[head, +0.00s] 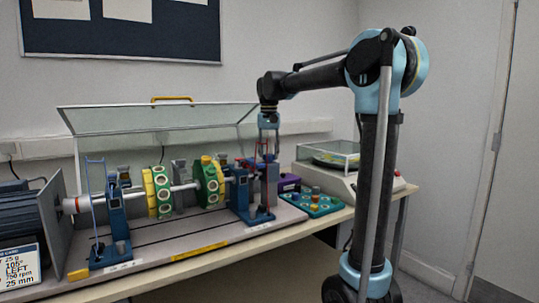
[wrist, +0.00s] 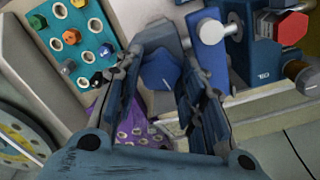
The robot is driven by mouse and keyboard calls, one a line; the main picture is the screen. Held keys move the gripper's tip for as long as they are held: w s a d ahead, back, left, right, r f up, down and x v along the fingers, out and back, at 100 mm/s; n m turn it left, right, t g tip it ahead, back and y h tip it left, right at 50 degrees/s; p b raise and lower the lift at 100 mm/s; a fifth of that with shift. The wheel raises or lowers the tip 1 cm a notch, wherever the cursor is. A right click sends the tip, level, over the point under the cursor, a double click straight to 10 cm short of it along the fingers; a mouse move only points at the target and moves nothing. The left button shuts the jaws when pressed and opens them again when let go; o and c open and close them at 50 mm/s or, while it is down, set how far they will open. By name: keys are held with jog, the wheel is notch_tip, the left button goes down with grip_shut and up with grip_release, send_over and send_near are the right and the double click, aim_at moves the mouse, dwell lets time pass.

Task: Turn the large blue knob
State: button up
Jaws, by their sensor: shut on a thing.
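In the wrist view, the large blue knob (wrist: 160,72) is a lobed, star-shaped head. It sits between the two fingers of my gripper (wrist: 158,92), which is shut on it. In the head view my gripper (head: 268,145) points straight down over the right bearing support (head: 242,190) of the shaft rig. I cannot pick out the knob there, since the fingers and rig parts cover it.
Green wheels with yellow parts (head: 158,192) sit on the shaft to the left. The raised clear cover (head: 150,120) stands behind. A teal tray (head: 322,208) with coloured pegs and a purple box (head: 289,183) lie close on the right. A glass-sided scale (head: 335,185) stands further right.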

jog(key=n, duration=0.9)
jog(key=shift+d, duration=0.1)
jog(key=shift+n, duration=0.3)
dwell(0.4)
jog(key=o, duration=1)
jog(key=shift+o, duration=0.2)
jog(key=shift+r, duration=0.15)
notch_tip(320, 180, up, 12)
jog(key=shift+w+f, duration=0.1)
jog(key=shift+f, duration=0.1)
